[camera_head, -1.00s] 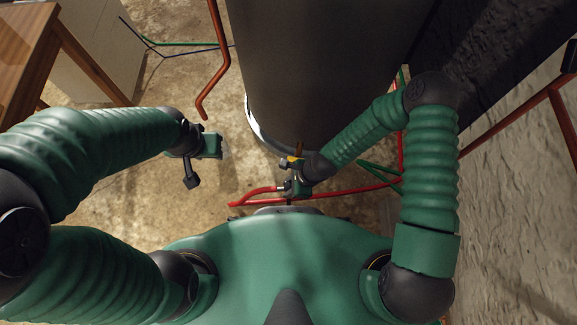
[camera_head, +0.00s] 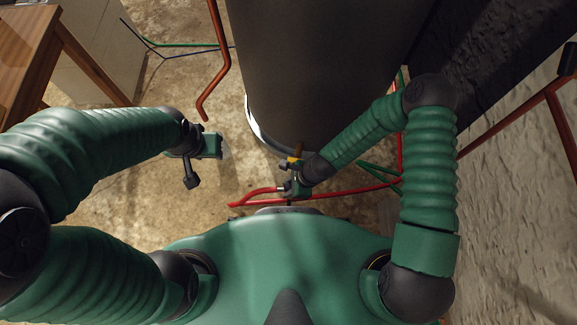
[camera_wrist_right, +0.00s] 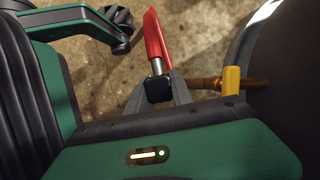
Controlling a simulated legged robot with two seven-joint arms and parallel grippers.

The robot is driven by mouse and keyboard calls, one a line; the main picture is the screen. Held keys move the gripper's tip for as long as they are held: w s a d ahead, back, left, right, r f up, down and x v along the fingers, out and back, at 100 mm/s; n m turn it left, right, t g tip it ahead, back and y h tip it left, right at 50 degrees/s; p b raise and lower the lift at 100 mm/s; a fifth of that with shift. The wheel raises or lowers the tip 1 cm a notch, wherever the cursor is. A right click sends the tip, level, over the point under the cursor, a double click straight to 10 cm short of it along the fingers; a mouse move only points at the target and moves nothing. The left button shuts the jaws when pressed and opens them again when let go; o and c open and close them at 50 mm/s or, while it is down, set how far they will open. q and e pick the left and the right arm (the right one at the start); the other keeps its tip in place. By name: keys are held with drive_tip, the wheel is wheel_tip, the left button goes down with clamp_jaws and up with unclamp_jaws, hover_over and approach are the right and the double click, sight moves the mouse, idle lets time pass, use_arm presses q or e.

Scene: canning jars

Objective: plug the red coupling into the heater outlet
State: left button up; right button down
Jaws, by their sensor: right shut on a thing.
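My right gripper (camera_head: 287,188) is shut on the red hose's coupling end, low in front of the heater. In the right wrist view the red hose (camera_wrist_right: 153,38) runs into a metal sleeve (camera_wrist_right: 158,67) and a black end piece (camera_wrist_right: 158,88) between the fingers. The heater (camera_head: 320,70) is a large dark grey cylinder. Its copper outlet pipe (camera_wrist_right: 257,82) has a yellow fitting (camera_wrist_right: 231,80) and points toward the gripper; a finger hides where pipe and coupling would meet, so contact is unclear. My left gripper (camera_head: 215,146) hangs left of the heater; its jaw opening is unclear.
A bent copper pipe (camera_head: 221,60) stands left of the heater. A wooden table (camera_head: 45,45) is at the upper left. A rough wall (camera_head: 520,200) with a reddish pipe is at the right. Red and green hoses lie low by the heater. Floor between table and heater is mostly clear.

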idle(0.4)
use_arm(q)
drive_tip(key=shift+r+p, duration=0.25)
drive_tip(key=shift+p, duration=0.05)
drive_tip(key=shift+r, duration=0.1)
idle(0.4)
drive_tip(key=shift+r, duration=0.15)
drive_tip(key=shift+r+p, duration=0.1)
drive_tip(key=shift+p, duration=0.2)
drive_tip(key=shift+r, duration=0.1)
idle(0.3)
idle(0.9)
drive_tip(key=shift+r+p, duration=0.4)
drive_tip(key=shift+p, duration=0.1)
drive_tip(key=shift+r, duration=0.25)
idle(0.7)
